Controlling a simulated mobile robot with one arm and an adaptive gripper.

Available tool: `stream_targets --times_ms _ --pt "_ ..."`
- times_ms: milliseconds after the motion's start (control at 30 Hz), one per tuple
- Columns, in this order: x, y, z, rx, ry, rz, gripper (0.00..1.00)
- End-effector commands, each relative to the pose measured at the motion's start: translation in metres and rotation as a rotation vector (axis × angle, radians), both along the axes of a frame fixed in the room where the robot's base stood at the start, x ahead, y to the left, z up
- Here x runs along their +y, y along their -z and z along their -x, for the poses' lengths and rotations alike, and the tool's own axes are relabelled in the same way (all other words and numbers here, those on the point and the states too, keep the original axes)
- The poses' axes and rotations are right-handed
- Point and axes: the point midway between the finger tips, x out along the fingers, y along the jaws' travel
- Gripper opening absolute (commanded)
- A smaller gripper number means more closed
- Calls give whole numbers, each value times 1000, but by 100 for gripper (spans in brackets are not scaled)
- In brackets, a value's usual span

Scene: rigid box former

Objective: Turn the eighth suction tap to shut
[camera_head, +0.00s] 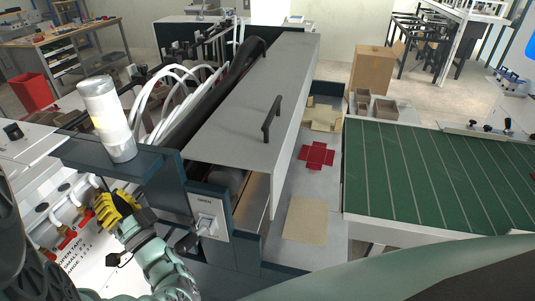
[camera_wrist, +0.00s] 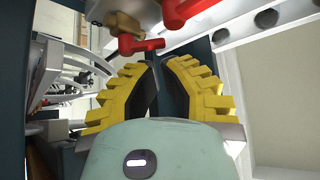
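The suction taps are a row of brass valves with red handles on a white panel at the lower left of the head view. One red tap handle (camera_head: 68,240) lies low on the panel, and another (camera_head: 85,210) is close to my gripper (camera_head: 108,207). I cannot tell which tap is the eighth. In the wrist view my gripper (camera_wrist: 158,66) has yellow fingers apart with an empty gap. A red tap handle (camera_wrist: 140,46) is just beyond the fingertips, and a second red handle (camera_wrist: 188,12) is above it. Contact with a handle cannot be told.
A dark blue frame post (camera_head: 170,190) and a white switch box (camera_head: 210,212) stand right of my gripper. White hoses (camera_head: 165,95) curve behind. A green conveyor (camera_head: 430,175) is at the right.

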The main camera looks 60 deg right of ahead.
Motion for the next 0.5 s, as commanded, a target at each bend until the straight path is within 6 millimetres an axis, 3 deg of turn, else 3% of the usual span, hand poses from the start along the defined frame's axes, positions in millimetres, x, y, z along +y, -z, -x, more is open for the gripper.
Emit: stream_targets --times_ms 200,500 --pt "-1 -11 -16 0 -1 2 0" --pt "-1 -13 -21 -2 -3 3 0"
